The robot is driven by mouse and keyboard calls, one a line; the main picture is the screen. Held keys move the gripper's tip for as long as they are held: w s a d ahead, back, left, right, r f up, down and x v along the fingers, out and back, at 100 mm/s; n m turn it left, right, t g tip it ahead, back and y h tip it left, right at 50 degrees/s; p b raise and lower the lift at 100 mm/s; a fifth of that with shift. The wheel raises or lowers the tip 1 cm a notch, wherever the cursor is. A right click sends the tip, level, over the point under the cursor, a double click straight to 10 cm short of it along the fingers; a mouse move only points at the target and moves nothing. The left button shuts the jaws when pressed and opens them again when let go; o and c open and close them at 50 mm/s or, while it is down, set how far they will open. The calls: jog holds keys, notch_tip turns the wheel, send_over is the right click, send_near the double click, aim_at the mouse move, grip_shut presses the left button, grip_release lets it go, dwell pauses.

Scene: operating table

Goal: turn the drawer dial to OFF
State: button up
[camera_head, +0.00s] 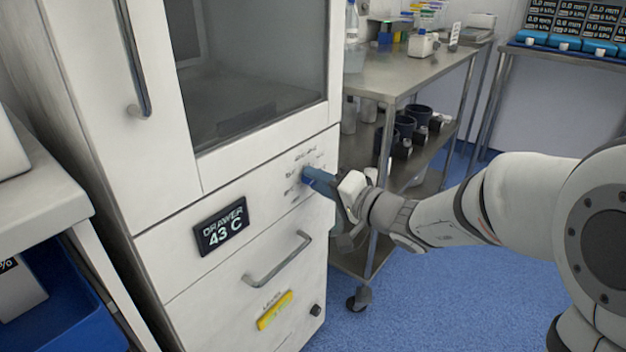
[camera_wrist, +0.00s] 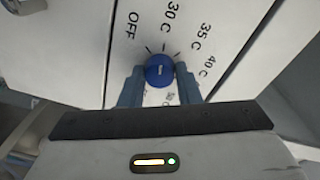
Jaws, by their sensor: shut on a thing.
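The drawer dial (camera_wrist: 159,70) is a round blue knob with a small pale mark, on the white cabinet front. In the wrist view OFF (camera_wrist: 132,27) is printed at its upper left, then 30 C, 35 C and 40 C run to the right. Lower labels are partly hidden by the fingers. I cannot tell which label the dial points to. My gripper (camera_wrist: 159,68) is shut on the dial, one blue-grey finger on each side. In the head view my gripper (camera_head: 312,178) reaches the panel and mostly hides the dial. The display (camera_head: 221,227) reads DRAWER 43 C.
A drawer handle (camera_head: 278,259) and a yellow label (camera_head: 275,310) are below the dial. A tall door handle (camera_head: 133,60) is at upper left. A steel trolley (camera_head: 405,75) with bottles and dark cups stands right of the cabinet. Blue floor (camera_head: 420,300) is open in front.

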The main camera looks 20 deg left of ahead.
jog(key=shift+w+d+f+n+t+y, duration=0.1)
jog(key=shift+n+t+y, duration=0.05)
jog(key=shift+n, duration=1.7)
jog(key=shift+w+f+n+t+y, duration=0.1)
jog(key=shift+n+t+y, duration=0.05)
jog(key=shift+n, duration=1.7)
jog(key=o, duration=1)
jog(key=shift+c, duration=0.2)
jog(key=p+v, duration=0.1)
jog(key=v, duration=0.6)
jog(key=shift+s+d+p, duration=0.15)
jog(key=shift+d+p, duration=0.15)
jog(key=shift+d, duration=0.05)
